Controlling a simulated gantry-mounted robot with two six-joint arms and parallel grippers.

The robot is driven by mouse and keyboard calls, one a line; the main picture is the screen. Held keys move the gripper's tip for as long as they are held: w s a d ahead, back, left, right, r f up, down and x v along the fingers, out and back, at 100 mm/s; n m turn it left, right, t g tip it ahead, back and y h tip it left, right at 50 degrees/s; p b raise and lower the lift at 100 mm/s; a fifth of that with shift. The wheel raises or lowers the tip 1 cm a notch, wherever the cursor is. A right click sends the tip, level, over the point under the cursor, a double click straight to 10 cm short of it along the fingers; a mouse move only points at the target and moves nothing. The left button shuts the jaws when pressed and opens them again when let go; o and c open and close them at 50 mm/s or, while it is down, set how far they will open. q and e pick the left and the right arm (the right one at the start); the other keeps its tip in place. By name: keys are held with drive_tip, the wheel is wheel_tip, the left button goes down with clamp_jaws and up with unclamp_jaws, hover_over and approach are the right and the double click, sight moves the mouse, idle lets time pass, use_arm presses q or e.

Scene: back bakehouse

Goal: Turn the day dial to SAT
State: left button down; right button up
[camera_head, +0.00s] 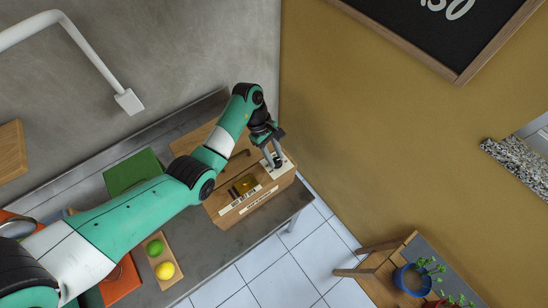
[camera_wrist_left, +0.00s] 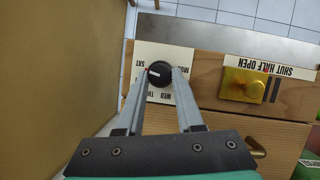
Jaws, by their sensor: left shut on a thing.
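The day dial is a round black knob (camera_wrist_left: 159,74) with a short white mark, on a cream plate (camera_wrist_left: 180,55) lettered with days. SAT is printed left of the knob, WED below it and another day to the right. The white mark lies on the knob's left half, pointing roughly left; its exact day is unclear. My left gripper (camera_wrist_left: 160,78) has its fingers on either side of the knob, shut on it. In the head view the left gripper (camera_head: 272,163) reaches down to the end of the wooden box (camera_head: 215,206), hiding the dial. My right gripper is not in view.
A brass slider (camera_wrist_left: 243,84) beside a SHUT HALF OPEN label sits on the same box. The box stands at the right end of the grey counter (camera_head: 215,256). A green board (camera_head: 133,170) and a small board with a green and a yellow ball (camera_head: 166,270) lie further left.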

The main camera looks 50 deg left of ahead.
use_arm(q)
drive_tip(key=shift+w+m+g+b, duration=0.1)
drive_tip(key=shift+m+g+b, duration=0.2)
drive_tip(key=shift+m+b, duration=0.3)
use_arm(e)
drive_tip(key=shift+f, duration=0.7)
use_arm(q)
drive_tip(key=shift+r, duration=0.1)
drive_tip(key=c, duration=0.6)
unclamp_jaws()
drive_tip(key=shift+o, duration=0.2)
